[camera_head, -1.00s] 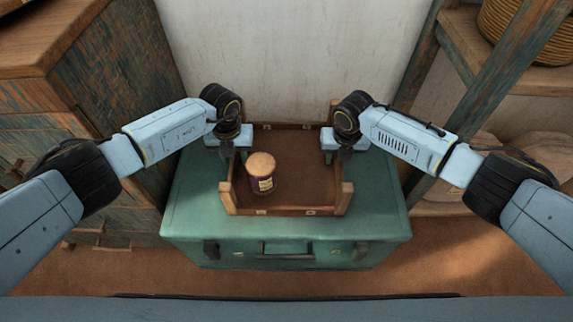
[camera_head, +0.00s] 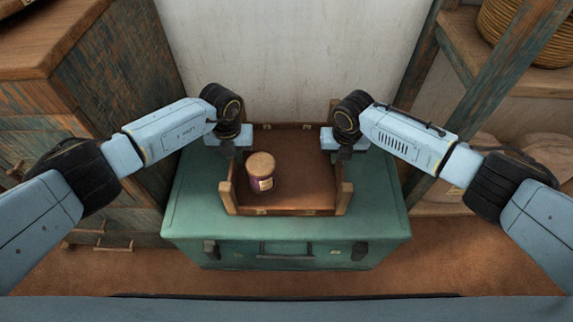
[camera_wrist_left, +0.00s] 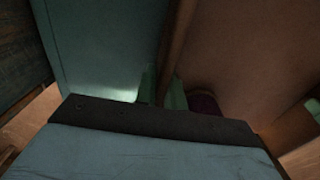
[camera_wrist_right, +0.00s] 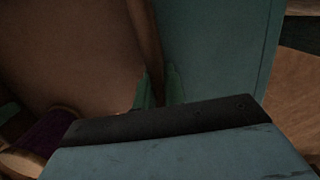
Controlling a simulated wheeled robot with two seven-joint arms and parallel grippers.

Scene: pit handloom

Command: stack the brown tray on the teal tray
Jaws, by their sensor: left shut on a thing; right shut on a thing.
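The brown tray (camera_head: 310,172) is an open wooden tray with upright end walls, level over the teal chest top. Both grippers hold it by opposite ends. My left gripper (camera_head: 238,152) is shut on its left wall, my right gripper (camera_head: 343,152) on its right wall. In the left wrist view the greenish fingertips (camera_wrist_left: 163,88) straddle the wall, as they do in the right wrist view (camera_wrist_right: 159,88). I cannot make out a separate teal tray; the brown tray may hide it. Whether the brown tray touches what is below is unclear.
The teal chest (camera_head: 190,215) has free top around the tray. A wooden cabinet (camera_head: 110,80) stands left, shelves with a basket (camera_head: 530,35) right, a pale wall (camera_head: 290,50) behind.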

